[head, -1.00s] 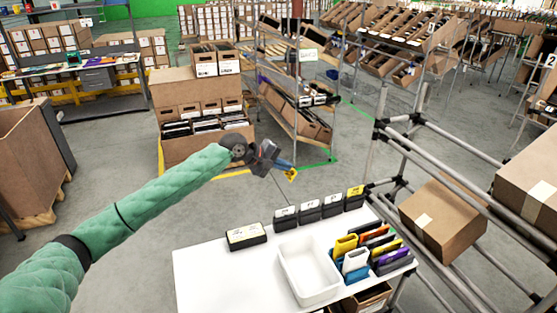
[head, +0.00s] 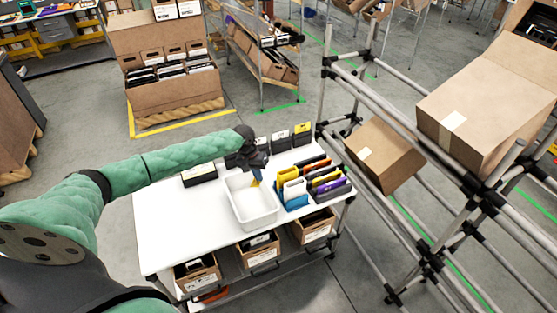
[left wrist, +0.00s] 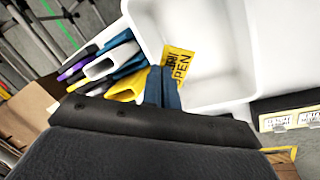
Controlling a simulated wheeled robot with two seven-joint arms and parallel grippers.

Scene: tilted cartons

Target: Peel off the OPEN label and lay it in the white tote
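The yellow OPEN label (left wrist: 179,66) shows in the left wrist view at the tips of my left gripper's blue fingers (left wrist: 162,88). The fingers look closed together on its edge. In the head view my left gripper (head: 257,176) points down over the back part of the white tote (head: 237,207), with a small bit of the yellow label (head: 254,184) at its tips. The tote is empty apart from the label above or inside its back edge; the exact height is hard to tell. My right gripper is not in view.
The tote stands on a white table (head: 185,235). Coloured folders (head: 315,182) stand close to its right. Black boxes line the back edge, one (head: 199,174) behind-left. A pipe rack with cartons (head: 384,153) rises at the right. The table's left part is clear.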

